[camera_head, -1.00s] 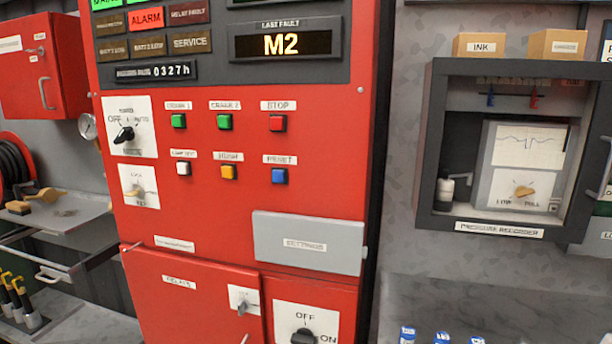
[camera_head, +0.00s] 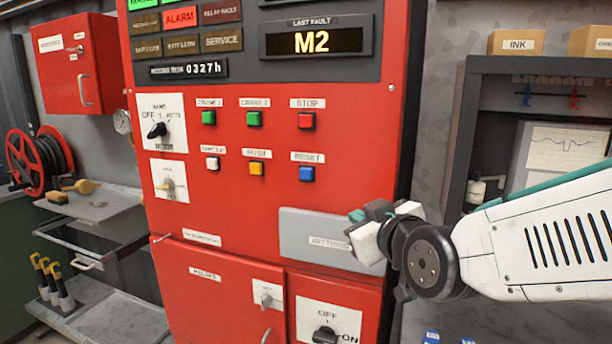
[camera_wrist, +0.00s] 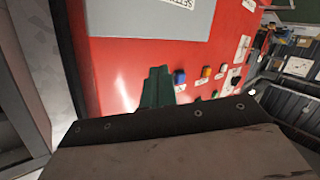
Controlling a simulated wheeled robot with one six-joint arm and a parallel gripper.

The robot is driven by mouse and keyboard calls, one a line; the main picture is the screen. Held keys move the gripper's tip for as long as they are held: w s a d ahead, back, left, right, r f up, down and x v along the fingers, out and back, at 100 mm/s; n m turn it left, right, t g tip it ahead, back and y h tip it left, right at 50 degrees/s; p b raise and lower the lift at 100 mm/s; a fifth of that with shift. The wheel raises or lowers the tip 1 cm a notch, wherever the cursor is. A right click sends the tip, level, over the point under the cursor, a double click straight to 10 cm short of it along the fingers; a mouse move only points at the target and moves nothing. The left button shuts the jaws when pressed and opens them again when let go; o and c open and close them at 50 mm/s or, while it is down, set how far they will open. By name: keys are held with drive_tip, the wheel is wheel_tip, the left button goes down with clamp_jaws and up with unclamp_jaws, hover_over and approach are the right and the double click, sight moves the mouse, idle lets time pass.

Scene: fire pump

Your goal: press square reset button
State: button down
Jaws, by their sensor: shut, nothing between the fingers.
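The square blue reset button (camera_head: 306,173) sits on the red pump panel (camera_head: 230,225), under a white label and below the red stop button (camera_head: 306,120). My gripper (camera_head: 356,215) is in front of the panel, below and to the right of the blue button, overlapping the grey settings plate (camera_head: 310,235) in the head view. In the wrist view its green fingers (camera_wrist: 157,85) are together and empty. The blue button (camera_wrist: 180,77) shows just right of them there, with the yellow button (camera_wrist: 206,71) beyond. I see no contact with the button.
Green buttons (camera_head: 254,118), a white button (camera_head: 212,163) and a yellow button (camera_head: 256,168) are close by on the panel. Rotary switches (camera_head: 157,130) are at its left. A pressure recorder case (camera_head: 480,110) stands at the right, partly behind my arm.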

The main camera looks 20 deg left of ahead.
sight(306, 174)
drive_tip(key=s+a+r+n+t+y, duration=0.1)
drive_tip(key=s+a+r+y, duration=0.1)
drive_tip(key=a, duration=0.4)
drive_tip(key=s+a+r+n+t+y, duration=0.1)
drive_tip(key=s+a+t+y, duration=0.1)
drive_tip(key=a, duration=0.4)
drive_tip(key=shift+s+a+r+n+t+y, duration=0.3)
drive_tip(key=shift+r+n+y, duration=0.1)
drive_tip(key=shift+y, duration=0.1)
drive_tip(key=shift+w+d, duration=0.2)
drive_tip(key=shift+w, duration=2)
drive_tip(key=shift+w+d, duration=0.2)
drive_tip(key=shift+w, duration=2)
drive_tip(key=shift+w, duration=0.45)
